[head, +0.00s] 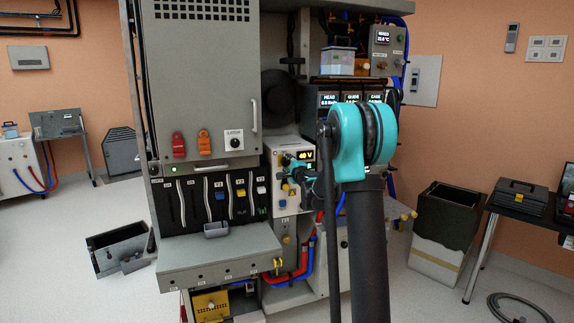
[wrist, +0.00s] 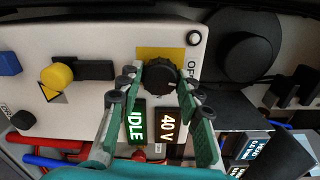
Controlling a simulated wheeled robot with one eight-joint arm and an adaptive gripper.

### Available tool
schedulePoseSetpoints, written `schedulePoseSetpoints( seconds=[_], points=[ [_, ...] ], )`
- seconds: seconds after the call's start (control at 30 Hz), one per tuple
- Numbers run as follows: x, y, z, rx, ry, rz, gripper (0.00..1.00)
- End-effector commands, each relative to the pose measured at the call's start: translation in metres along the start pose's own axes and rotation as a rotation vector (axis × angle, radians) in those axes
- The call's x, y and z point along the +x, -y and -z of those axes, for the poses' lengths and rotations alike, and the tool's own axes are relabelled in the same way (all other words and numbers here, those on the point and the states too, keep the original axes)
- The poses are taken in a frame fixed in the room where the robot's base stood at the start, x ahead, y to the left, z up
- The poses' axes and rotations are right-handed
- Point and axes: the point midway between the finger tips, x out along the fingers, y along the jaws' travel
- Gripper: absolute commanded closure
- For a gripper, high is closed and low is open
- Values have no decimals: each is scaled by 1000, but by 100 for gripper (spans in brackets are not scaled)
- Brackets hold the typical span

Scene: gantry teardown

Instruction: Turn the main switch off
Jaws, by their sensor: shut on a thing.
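The main switch appears to be the black rotary knob (wrist: 160,76) on a yellow plate (wrist: 155,52), on a light panel in the wrist view. The word OFF is printed beside the plate, to its right. My gripper (wrist: 161,82) has its two green fingers on either side of the knob, shut on it. I cannot tell which way the knob points. Below it, a display (wrist: 138,126) reads IDLE and another (wrist: 168,126) reads 40 V. In the head view, my gripper (head: 290,181) is at the panel's front and hides the knob.
A yellow knob (wrist: 57,75) and a blue part (wrist: 8,63) lie left of the switch in the wrist view. A large black round part (wrist: 242,55) is at the right. In the head view, a grey ledge (head: 215,258) juts out below the panel, with red hoses (head: 298,262) beside it.

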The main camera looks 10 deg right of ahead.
Motion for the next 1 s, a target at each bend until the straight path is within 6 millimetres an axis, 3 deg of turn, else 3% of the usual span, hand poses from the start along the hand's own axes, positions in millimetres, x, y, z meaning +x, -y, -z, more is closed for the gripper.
schedulePoseSetpoints(
  seconds=[0.4,0.93,0.97,1.0],
  points=[
    [0,0,-1,-180,2,0,94],
    [0,0,-1,-204,2,0,94],
    [0,0,-1,-204,2,0,64],
    [0,0,-1,-204,2,0,59]
  ],
)
